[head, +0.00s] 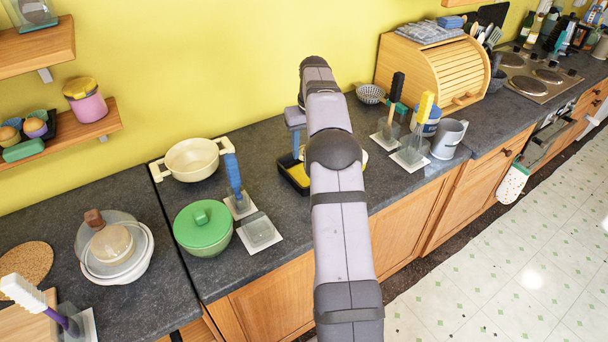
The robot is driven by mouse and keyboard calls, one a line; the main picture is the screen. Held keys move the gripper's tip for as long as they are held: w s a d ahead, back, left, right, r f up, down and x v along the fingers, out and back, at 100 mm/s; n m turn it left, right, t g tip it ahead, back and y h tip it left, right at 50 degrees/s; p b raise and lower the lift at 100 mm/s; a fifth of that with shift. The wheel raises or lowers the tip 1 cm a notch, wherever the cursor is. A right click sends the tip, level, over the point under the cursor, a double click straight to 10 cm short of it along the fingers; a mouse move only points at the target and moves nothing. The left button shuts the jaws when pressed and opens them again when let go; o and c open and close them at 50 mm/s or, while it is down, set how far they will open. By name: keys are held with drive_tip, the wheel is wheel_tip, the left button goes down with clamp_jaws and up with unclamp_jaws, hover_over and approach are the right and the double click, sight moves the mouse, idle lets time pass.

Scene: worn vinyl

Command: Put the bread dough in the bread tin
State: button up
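A dark rectangular tin or tray (284,166) with something yellow in it stands on the counter, largely hidden behind my arm; I cannot tell for sure that it is the bread tin. A pale rounded edge (363,158) shows just right of my arm, too covered to name. I cannot pick out the bread dough with certainty. My arm runs up the middle of the view and bends down at the back. Part of my wrist (295,118) shows left of the arm, above the dark tin. My fingertips are hidden, so their opening does not show.
Left of my arm are a cream pot (191,160), a green lidded pot (202,229) and a blue-handled tool (235,178). White bowls (115,263) stand further left. Shelves (90,125) overhang the left.

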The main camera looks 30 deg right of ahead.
drive_tip(key=shift+w+d+m, duration=0.1)
drive_tip(key=shift+d+m, duration=0.45)
drive_tip(key=shift+m, duration=0.15)
drive_tip(key=shift+f+p, duration=1.5)
drive_tip(key=shift+f, duration=3.5)
drive_tip(key=shift+f, duration=0.15)
drive_tip(key=o, duration=0.9)
drive_tip(key=shift+c, duration=0.2)
drive_tip(key=r+b, duration=0.1)
drive_tip(key=r, duration=0.3)
drive_tip(key=s+r+b, duration=0.1)
drive_tip(key=r, duration=0.3)
drive_tip(key=r+b, duration=0.1)
drive_tip(key=r, duration=0.3)
drive_tip(key=shift+s+a+r, duration=0.1)
drive_tip(key=shift+s+a, duration=0.25)
